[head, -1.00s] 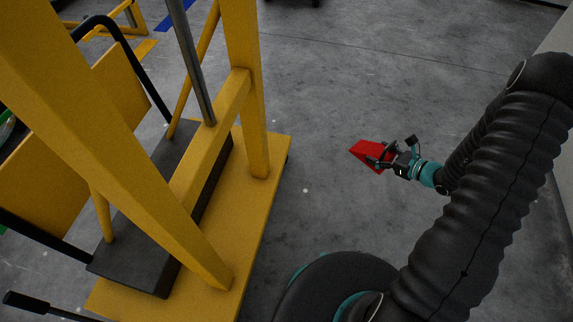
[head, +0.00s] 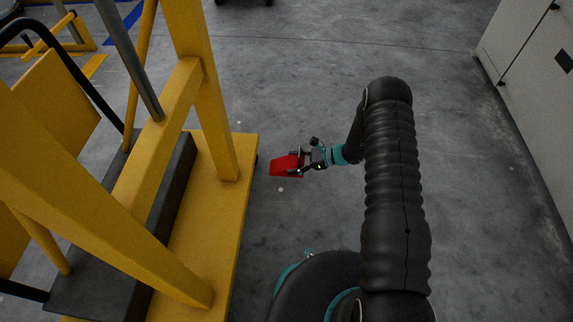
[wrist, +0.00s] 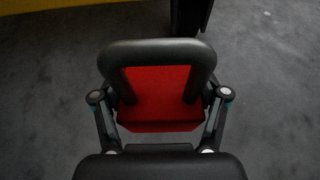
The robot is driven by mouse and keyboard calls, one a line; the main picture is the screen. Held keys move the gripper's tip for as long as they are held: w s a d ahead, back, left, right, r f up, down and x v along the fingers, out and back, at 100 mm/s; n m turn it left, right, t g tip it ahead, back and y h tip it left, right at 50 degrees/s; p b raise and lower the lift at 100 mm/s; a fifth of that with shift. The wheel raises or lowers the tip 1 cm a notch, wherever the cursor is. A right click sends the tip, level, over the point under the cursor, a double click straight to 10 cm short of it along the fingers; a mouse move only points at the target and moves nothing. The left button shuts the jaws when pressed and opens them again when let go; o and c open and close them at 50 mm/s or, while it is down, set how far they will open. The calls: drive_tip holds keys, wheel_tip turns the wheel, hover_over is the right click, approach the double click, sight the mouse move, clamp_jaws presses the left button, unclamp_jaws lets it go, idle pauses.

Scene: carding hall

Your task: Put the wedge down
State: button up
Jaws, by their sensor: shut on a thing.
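The red wedge (head: 285,165) is held out in front of my gripper (head: 303,161), with grey floor behind it in the head view. My gripper is shut on it, and the wedge points left towards the yellow frame's base. In the wrist view the wedge (wrist: 160,100) sits between the dark fingers of my gripper (wrist: 160,85), which hide parts of it. I cannot tell exactly how high it is above the floor.
A yellow steel frame (head: 215,215) with a dark block (head: 172,185) on its base stands close at the left. A pale cabinet (head: 535,60) stands at the right. Grey concrete floor (head: 310,75) lies open ahead.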

sight(287, 156)
drive_tip(key=w+a+f, duration=0.1)
drive_tip(key=w, duration=0.1)
drive_tip(key=w+a+f, duration=0.1)
drive_tip(key=w, duration=0.1)
drive_tip(key=w+a+f+b, duration=0.1)
drive_tip(key=w+f, duration=0.1)
drive_tip(key=shift+f+b, duration=0.35)
drive_tip(key=shift+f, duration=1.55)
drive_tip(key=o, duration=1.5)
drive_tip(key=shift+s+f, duration=0.1)
drive_tip(key=shift+f, duration=0.05)
